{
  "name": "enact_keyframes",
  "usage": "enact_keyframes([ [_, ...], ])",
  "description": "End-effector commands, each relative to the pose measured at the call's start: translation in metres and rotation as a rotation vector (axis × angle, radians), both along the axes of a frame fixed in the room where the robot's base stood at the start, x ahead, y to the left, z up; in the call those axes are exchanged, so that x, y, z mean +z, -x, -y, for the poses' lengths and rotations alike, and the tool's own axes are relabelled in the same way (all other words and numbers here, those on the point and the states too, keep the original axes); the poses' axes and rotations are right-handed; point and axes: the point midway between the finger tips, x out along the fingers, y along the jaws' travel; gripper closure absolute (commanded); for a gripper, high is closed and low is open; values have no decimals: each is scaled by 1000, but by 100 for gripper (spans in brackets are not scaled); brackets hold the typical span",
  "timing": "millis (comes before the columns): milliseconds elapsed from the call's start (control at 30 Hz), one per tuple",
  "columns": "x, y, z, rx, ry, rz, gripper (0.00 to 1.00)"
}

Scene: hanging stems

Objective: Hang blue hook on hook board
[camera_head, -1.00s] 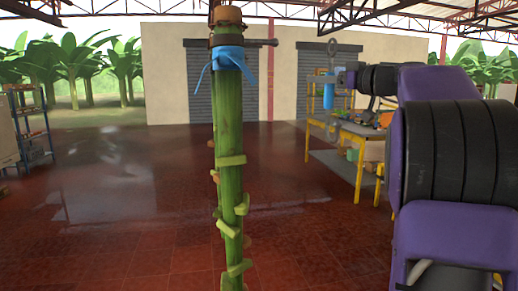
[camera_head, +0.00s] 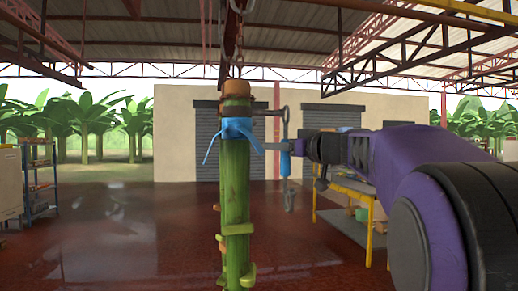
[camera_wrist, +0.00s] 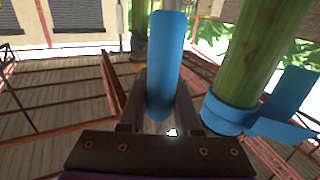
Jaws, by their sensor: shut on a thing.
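The blue hook (camera_head: 285,160) has a blue grip with grey metal ends above and below. It is upright in the head view, just right of the hanging green stem (camera_head: 236,185). My gripper (camera_head: 296,147) is shut on its blue grip. The wrist view shows the blue grip (camera_wrist: 163,65) between my two fingers, with the stem (camera_wrist: 255,50) and its blue band (camera_wrist: 228,115) close on the right. I cannot tell whether the hook touches the stem. I cannot make out a hook board in either view.
The stem hangs from an overhead rail (camera_head: 232,40) by a chain. A yellow table (camera_head: 345,187) stands behind my arm on the right. A blue shelf (camera_head: 40,180) stands at the far left. The red tiled floor (camera_head: 130,230) between is clear.

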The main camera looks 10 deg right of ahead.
Motion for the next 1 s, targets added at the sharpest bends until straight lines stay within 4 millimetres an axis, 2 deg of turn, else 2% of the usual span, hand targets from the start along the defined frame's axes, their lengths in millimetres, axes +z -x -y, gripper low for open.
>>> enact_keyframes([
  [300,-1,1,-41,3,0,1,100],
  [400,-3,1,-49,1,0,1,100],
  [833,-6,0,-49,-1,1,0,100],
  [867,-5,0,-49,-1,0,-1,63],
  [1000,-5,0,-49,-1,0,-1,39],
])
